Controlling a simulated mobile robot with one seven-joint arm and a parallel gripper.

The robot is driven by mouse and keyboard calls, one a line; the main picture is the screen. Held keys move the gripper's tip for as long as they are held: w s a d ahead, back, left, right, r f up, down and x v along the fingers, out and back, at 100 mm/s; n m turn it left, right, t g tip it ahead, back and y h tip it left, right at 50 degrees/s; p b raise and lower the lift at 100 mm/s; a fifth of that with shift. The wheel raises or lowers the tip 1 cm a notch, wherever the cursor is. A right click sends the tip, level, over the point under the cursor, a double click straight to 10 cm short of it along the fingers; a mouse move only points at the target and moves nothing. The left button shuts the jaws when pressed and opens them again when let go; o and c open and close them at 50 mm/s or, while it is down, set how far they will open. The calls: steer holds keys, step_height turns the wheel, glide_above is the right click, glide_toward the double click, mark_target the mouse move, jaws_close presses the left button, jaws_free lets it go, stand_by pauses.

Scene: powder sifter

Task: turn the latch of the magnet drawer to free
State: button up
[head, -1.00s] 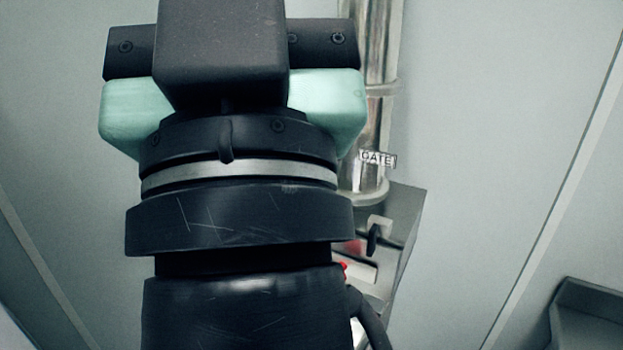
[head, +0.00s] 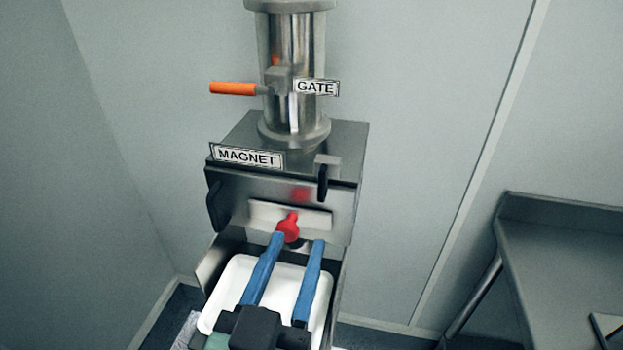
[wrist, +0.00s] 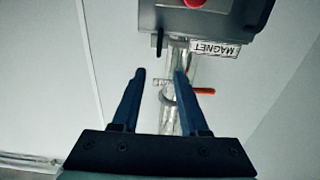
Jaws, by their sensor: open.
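The magnet drawer is a steel box front with a pale handle strip (head: 262,216) below the MAGNET label (head: 247,157). Its red latch (head: 288,227) sits at the middle of the strip, its narrow end pointing up and slightly right. In the wrist view, which is upside down, the red latch (wrist: 193,3) is cut by the top edge. My gripper (head: 298,239) has two blue fingers, apart, with nothing between them. In the head view the left fingertip overlaps the latch's lower edge; I cannot tell contact there. In the wrist view my gripper (wrist: 160,73) is clear of the latch.
Black clamps (head: 322,181) flank the drawer housing. Above stands a steel tube (head: 290,45) with an orange gate handle (head: 233,89) and GATE label (head: 316,88). A white tray (head: 231,275) lies below my fingers. A metal table (head: 570,250) stands right.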

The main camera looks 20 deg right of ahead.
mark_target(321, 181)
steer(key=p+x, duration=0.3)
steer(key=x, duration=0.9)
steer(key=shift+w+d+p, duration=0.25)
steer(key=shift+d+p, duration=0.05)
jaws_close()
